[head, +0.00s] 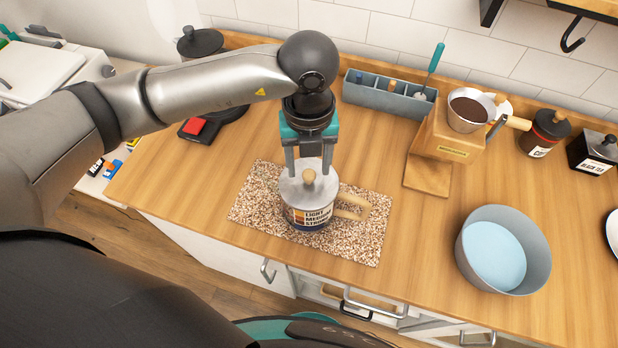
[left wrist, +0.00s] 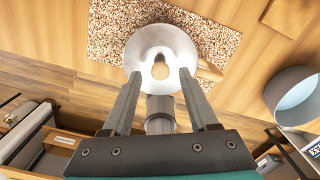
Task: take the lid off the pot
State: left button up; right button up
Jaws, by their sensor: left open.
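The pot (head: 306,217) stands upright on a speckled mat, with a printed label on its side and a light wooden handle pointing right. Its metal lid (head: 292,193) with a round wooden knob (head: 308,176) sits on top. The lid also shows in the left wrist view (left wrist: 147,52), with the knob (left wrist: 160,71) near its middle. My left gripper (head: 309,170) points down above the lid and is open. In the left wrist view its fingers (left wrist: 158,75) are apart on both sides of the knob. I cannot tell whether they touch the lid. My right gripper is not seen.
The speckled mat (head: 362,240) lies near the counter's front edge. A wooden stand (head: 430,172) with a metal dripper (head: 468,112) is to the right, a grey bowl (head: 526,264) further right. A grey organiser box (head: 385,98) is behind. Bare counter lies between mat and bowl.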

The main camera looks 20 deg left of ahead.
aim_at(310, 190)
pick_arm(q)
jog(key=shift+f, duration=1.25)
grip_shut()
